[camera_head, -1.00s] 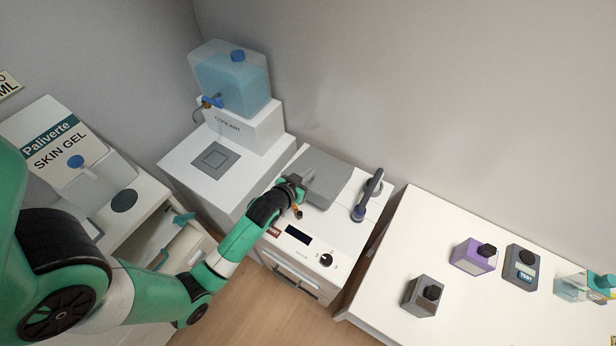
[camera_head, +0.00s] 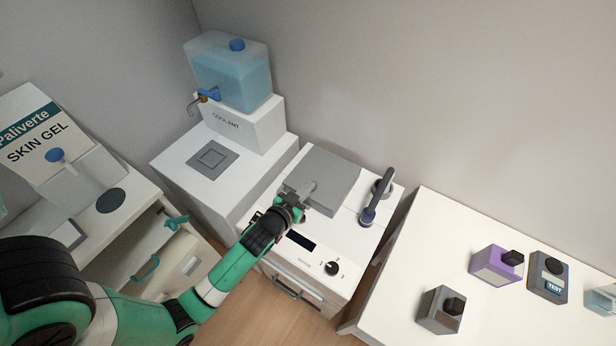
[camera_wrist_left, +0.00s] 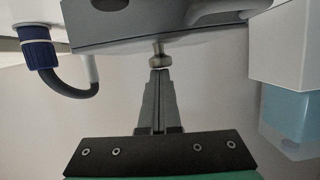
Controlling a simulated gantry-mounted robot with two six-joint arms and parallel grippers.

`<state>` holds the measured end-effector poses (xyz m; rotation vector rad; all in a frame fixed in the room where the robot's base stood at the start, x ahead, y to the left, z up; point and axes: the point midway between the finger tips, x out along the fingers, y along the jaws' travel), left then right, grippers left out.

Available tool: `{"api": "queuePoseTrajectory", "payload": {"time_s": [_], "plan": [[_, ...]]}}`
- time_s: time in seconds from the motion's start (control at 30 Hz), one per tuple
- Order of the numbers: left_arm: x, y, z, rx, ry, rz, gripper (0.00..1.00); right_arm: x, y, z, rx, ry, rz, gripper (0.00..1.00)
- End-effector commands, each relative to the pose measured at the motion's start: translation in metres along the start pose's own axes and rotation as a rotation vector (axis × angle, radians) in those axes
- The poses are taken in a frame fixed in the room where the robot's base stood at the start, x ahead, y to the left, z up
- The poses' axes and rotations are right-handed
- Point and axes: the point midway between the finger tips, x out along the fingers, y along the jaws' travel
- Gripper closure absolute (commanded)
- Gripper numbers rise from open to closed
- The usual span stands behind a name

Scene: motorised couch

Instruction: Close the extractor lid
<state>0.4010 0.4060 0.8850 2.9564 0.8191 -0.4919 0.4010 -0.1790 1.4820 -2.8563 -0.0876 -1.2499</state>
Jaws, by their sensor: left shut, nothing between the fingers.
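The extractor is a white machine (camera_head: 345,225) with a dark display and a black knob on its front panel. Its grey lid (camera_head: 325,170) looks flat or nearly flat on top. I cannot tell whether it is fully down. My left gripper (camera_head: 309,187) is at the lid's front side, its fingers shut and empty. In the left wrist view the shut fingertips (camera_wrist_left: 159,74) point at a small metal knob (camera_wrist_left: 159,56) by the edge of the grey lid (camera_wrist_left: 190,35). They are very close to it; contact is unclear. My right gripper is out of view.
A blue-capped coolant tank (camera_head: 230,75) stands on a white cabinet behind left. A dark blue-handled hose piece (camera_head: 376,205) stands right of the lid. An open drawer (camera_head: 175,265) is at left.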

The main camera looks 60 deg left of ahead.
Motion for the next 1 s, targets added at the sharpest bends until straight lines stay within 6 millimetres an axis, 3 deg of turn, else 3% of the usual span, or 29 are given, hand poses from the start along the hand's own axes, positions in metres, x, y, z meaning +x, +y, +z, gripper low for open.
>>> {"api": "queuePoseTrajectory", "payload": {"time_s": [0.33,0.57,0.6,0.63,0.8,1.0], "plan": [[-0.002,0.000,0.002,0.000,-0.019,0.000,1.00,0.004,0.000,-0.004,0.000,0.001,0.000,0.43],[-0.015,0.000,-0.043,0.002,-0.009,0.004,1.00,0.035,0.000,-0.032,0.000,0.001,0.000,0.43],[-0.020,0.001,-0.048,0.003,-0.008,0.005,1.00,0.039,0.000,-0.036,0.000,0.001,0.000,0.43],[-0.029,0.001,-0.038,0.005,-0.011,0.005,1.00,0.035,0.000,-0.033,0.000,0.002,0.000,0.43],[-0.074,0.001,-0.031,0.006,-0.008,0.006,1.00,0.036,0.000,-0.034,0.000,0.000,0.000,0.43],[-0.106,0.001,-0.028,0.005,-0.006,0.005,1.00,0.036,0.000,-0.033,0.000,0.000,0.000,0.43]]}}
